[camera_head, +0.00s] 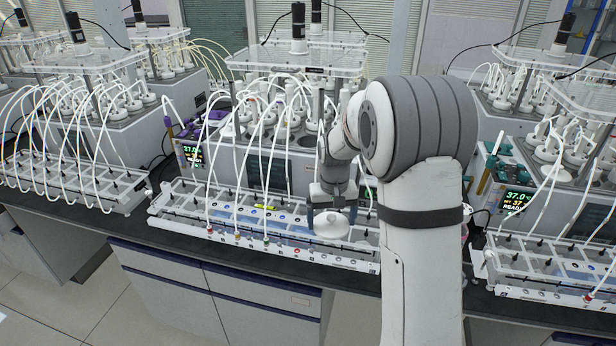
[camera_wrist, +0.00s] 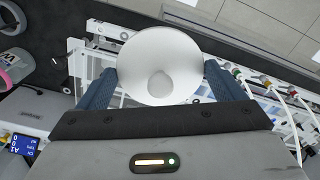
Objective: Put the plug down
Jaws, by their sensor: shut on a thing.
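The plug (camera_head: 331,226) is a white, rounded piece held at the end of my arm, in front of the middle reactor unit. In the wrist view the plug (camera_wrist: 160,66) shows as a white disc with a small round knob in its middle. My gripper (camera_head: 332,208) is shut on the plug; its two blue fingers (camera_wrist: 162,86) sit on either side of it. The plug is over the clear tube rack (camera_head: 190,226) at the front of the middle unit. I cannot tell whether it touches the rack.
The middle reactor (camera_head: 285,175) stands behind the rack with white tubes looping down to it. Similar reactors with racks stand to the left (camera_head: 85,180) and right (camera_head: 555,270). A dark bench edge (camera_head: 180,250) runs along the front.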

